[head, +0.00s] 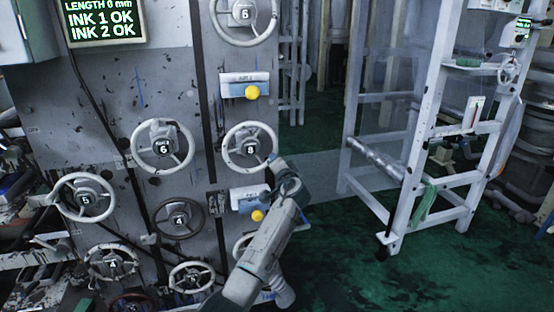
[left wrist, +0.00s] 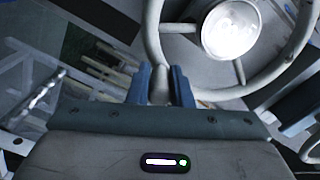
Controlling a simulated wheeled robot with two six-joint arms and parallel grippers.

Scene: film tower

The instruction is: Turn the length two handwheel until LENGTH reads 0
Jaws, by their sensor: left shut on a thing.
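A display (head: 102,20) at the upper left reads LENGTH 0 mm, INK 1 OK and INK 2 OK. In the left wrist view the blue fingers (left wrist: 161,86) are shut on the rim of the handwheel (left wrist: 152,35), whose hub is bright with glare. The small label above the 6 is too small to read, so I cannot tell its name. My right gripper is not in view.
Other handwheels surround it: one to the left (head: 135,146), one above (head: 216,26) and several lower down. Yellow knobs (head: 253,93) sit above and below the gripped wheel. A white frame (head: 417,150) stands at right on open green floor (head: 330,250).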

